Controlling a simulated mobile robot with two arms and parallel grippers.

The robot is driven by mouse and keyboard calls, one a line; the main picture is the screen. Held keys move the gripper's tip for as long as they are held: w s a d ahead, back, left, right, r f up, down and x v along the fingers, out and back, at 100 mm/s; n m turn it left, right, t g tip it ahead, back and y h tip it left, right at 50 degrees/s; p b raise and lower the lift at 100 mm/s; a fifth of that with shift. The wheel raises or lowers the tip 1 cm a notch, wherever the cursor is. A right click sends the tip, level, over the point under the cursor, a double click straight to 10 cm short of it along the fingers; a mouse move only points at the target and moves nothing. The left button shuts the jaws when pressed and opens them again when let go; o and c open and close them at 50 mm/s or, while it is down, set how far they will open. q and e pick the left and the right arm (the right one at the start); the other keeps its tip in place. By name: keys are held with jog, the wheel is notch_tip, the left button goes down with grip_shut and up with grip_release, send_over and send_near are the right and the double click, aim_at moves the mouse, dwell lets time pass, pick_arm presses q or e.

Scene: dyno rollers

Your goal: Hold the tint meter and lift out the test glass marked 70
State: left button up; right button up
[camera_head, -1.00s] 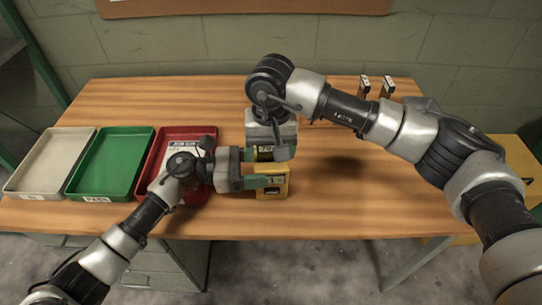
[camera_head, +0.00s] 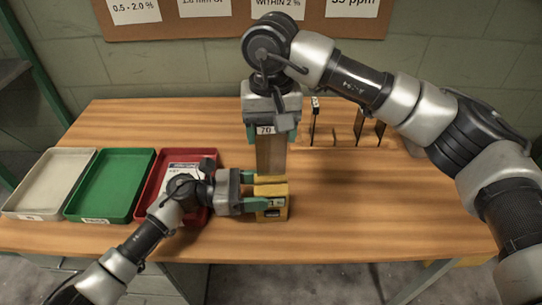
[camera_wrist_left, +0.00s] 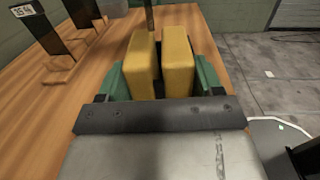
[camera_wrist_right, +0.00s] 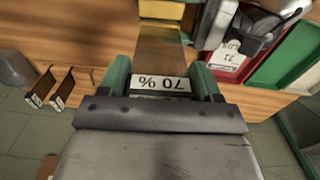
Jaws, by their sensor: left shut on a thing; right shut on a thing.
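The yellow tint meter (camera_head: 272,190) stands on the table in the head view. My left gripper (camera_head: 262,205) is shut on it from the left. The left wrist view shows the meter's two yellow halves (camera_wrist_left: 176,65) with a slot between them. The test glass (camera_head: 270,157) is a brownish upright pane with a 70 label on top. My right gripper (camera_head: 266,135) is shut on its labelled top end from above. The 70 % label (camera_wrist_right: 158,83) reads in the right wrist view. The glass's lower edge is at or just above the meter's top; I cannot tell whether it is clear of the slot.
White (camera_head: 48,184), green (camera_head: 112,158) and red (camera_head: 210,160) trays stand at the left; a labelled card lies in the red one. Other test glasses (camera_head: 315,122) stand upright in a rack at the back right. The table's front right is clear.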

notch_tip(320, 180, up, 7)
jog(key=shift+r, duration=0.2)
pick_arm(q)
jog(key=o, duration=0.8)
jog(key=shift+o, duration=0.2)
